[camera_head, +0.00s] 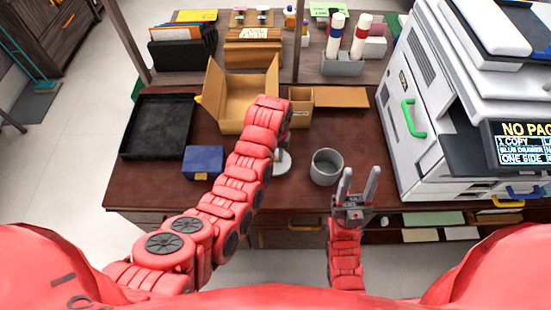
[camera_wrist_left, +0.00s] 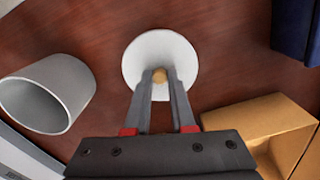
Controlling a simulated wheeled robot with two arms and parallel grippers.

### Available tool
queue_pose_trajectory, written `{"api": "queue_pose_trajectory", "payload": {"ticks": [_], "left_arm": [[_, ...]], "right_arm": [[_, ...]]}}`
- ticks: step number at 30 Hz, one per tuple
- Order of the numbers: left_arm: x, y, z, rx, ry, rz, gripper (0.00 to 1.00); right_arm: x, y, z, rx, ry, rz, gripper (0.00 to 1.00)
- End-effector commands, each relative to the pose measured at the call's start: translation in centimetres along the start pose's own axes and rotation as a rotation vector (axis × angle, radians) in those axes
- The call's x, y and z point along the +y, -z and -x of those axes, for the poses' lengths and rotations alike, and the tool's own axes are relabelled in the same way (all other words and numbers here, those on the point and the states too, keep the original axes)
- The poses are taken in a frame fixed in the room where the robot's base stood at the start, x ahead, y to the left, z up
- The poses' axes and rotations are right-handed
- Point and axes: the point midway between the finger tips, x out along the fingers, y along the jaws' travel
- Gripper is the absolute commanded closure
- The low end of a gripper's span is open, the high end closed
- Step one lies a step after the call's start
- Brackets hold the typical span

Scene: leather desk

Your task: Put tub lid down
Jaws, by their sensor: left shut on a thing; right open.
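The tub lid (camera_wrist_left: 134,62) is a round white disc with a small tan knob. My left gripper (camera_wrist_left: 161,80) is shut on that knob, above the disc. In the head view the lid (camera_head: 284,164) shows partly beside my left arm, which hides the gripper and the rest of the lid. I cannot tell whether the lid touches the desk. The grey tub (camera_head: 327,168) stands upright and uncovered to the right of the lid; it also shows in the left wrist view (camera_wrist_left: 72,88). My right gripper (camera_head: 358,184) is open and empty, just right of the tub near the desk's front edge.
An open cardboard box (camera_head: 226,118) stands behind my left arm. A blue box (camera_head: 204,162) and a black tray (camera_head: 158,126) are at the left. A large printer (camera_head: 420,120) fills the right side. Bare dark red desk (camera_head: 350,125) lies behind the tub.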

Motion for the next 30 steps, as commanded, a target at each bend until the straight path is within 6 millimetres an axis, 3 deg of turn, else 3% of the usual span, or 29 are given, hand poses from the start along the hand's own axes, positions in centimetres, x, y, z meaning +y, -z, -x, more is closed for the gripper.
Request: {"api": "queue_pose_trajectory", "payload": {"ticks": [5, 14, 29, 30], "left_arm": [[-0.5, 0.5, 0.1, 0.001, 0.000, 0.002, 1.00], [-0.4, 0.5, -2.9, -0.001, 0.001, 0.000, 1.00], [-0.3, 0.5, -4.0, 0.001, 0.000, 0.001, 1.00], [-0.3, 0.5, -3.9, 0.001, 0.000, 0.001, 0.72]], "right_arm": [[0.0, 0.1, -0.5, 0.000, 0.000, 0.000, 0.50], [0.1, 0.4, -2.1, 0.000, 0.000, 0.000, 0.50], [0.1, 0.3, -1.7, 0.000, 0.000, 0.000, 0.50], [0.1, 0.3, -1.9, 0.000, 0.000, 0.000, 0.50]]}}
